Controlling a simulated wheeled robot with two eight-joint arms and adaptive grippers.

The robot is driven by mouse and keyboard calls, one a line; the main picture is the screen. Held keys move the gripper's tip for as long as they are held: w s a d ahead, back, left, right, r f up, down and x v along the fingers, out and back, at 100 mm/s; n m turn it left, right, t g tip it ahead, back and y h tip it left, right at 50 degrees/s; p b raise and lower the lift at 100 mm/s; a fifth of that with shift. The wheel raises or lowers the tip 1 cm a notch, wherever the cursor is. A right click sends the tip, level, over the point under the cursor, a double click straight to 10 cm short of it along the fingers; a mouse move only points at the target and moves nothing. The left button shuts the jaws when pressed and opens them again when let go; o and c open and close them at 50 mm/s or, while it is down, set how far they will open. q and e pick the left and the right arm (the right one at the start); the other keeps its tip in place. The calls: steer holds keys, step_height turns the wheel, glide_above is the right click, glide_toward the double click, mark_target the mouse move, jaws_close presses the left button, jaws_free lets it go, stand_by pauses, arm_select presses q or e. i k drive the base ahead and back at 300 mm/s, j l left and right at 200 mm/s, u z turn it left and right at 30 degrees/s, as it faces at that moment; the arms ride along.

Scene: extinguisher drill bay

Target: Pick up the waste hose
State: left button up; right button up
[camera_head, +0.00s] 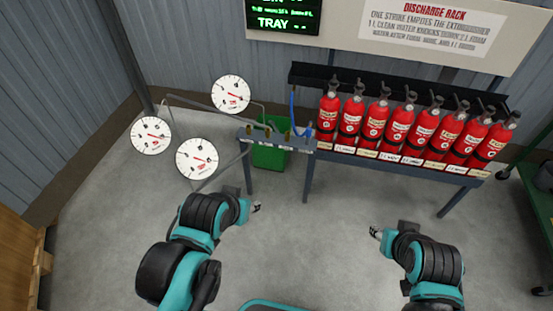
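A thin blue hose (293,112) hangs in a loop at the left end of the extinguisher rack, and its lower end reaches the small grey bench (272,141). I see no label naming it as the waste hose. My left gripper (257,207) is above the floor in front of the bench, well below the hose in the picture and apart from it. My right gripper (375,232) is out in front of the rack, farther from the hose. Both grippers are small and partly hidden by their own arms, and I see nothing held in either.
Several red extinguishers (372,120) stand in a row on the rack (398,158). A green bin (270,156) is under the bench. Three round gauges (197,158) with grey pipes are at left. A green cart (538,205) is at the right edge. The middle floor is clear.

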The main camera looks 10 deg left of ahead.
mark_target(308, 132)
steer(key=i+l+z, duration=0.25)
steer(key=i, duration=0.35)
steer(key=i+z, duration=0.2)
steer(key=i, duration=0.35)
